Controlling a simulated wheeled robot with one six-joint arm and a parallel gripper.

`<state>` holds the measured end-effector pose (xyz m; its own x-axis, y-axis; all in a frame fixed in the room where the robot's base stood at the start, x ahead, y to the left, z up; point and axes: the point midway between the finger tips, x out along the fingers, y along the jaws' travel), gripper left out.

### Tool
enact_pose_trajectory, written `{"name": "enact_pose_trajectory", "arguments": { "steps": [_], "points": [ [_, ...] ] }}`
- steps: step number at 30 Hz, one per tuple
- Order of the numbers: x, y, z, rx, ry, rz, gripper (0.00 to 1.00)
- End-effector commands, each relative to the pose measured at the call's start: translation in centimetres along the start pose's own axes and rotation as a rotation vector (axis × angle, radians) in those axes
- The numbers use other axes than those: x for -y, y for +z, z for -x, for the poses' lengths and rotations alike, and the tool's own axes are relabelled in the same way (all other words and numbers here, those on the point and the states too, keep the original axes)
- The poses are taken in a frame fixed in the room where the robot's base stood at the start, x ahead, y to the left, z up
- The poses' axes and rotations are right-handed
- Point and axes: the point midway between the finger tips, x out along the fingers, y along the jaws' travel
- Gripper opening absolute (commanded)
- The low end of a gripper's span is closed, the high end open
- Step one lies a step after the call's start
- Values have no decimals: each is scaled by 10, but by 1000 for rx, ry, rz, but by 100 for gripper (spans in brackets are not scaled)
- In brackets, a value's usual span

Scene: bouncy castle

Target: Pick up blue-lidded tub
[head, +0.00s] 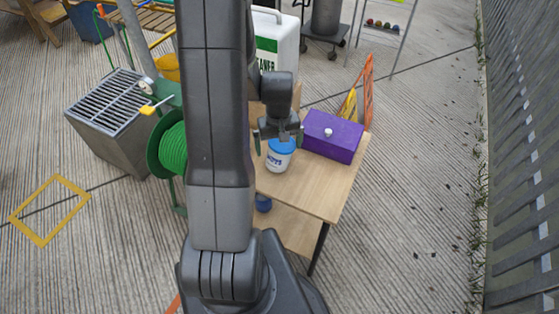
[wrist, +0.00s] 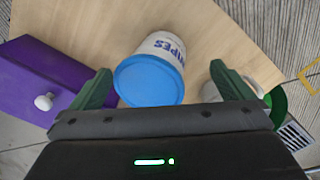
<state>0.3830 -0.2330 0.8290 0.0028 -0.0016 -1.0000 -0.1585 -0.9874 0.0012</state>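The blue-lidded tub (head: 279,156) is white with dark lettering and stands on a small wooden table (head: 335,183). In the wrist view the tub (wrist: 165,45) shows its round blue lid (wrist: 149,81) toward the camera, with "WIPES" on its side. My gripper (head: 278,138) is above the tub in the head view. In the wrist view the fingers of my gripper (wrist: 162,80) are spread wide, one on each side of the lid, with a gap to it. The left finger is nearer the lid than the right one. Nothing is held.
A purple box (head: 333,137) with a white knob stands close to the right of the tub. A white cleaner canister (head: 273,45) stands behind. A green hose reel (head: 172,148) is left of the table. A blue item (head: 263,203) sits on the lower shelf. The table's front right is clear.

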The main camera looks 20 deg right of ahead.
Motion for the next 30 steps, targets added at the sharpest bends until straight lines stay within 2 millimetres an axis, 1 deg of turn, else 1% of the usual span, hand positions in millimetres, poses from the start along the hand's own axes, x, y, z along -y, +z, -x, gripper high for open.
{"name": "enact_pose_trajectory", "arguments": {
  "steps": [4, 9, 12, 16, 23, 24, 26, 30],
  "points": [
    [1, 3, -14, 8, -5, -1, 99],
    [2, 7, -38, 13, -8, -1, 99],
    [1, 6, -48, 10, -5, 0, 99],
    [0, 5, -53, 5, -3, 0, 99],
    [0, 4, -53, 3, -2, 0, 99],
    [-1, 4, -53, 3, -2, 0, 97],
    [-1, 4, -53, 3, -2, 0, 85],
    [-1, 4, -53, 2, -2, 0, 58]
  ]
}}
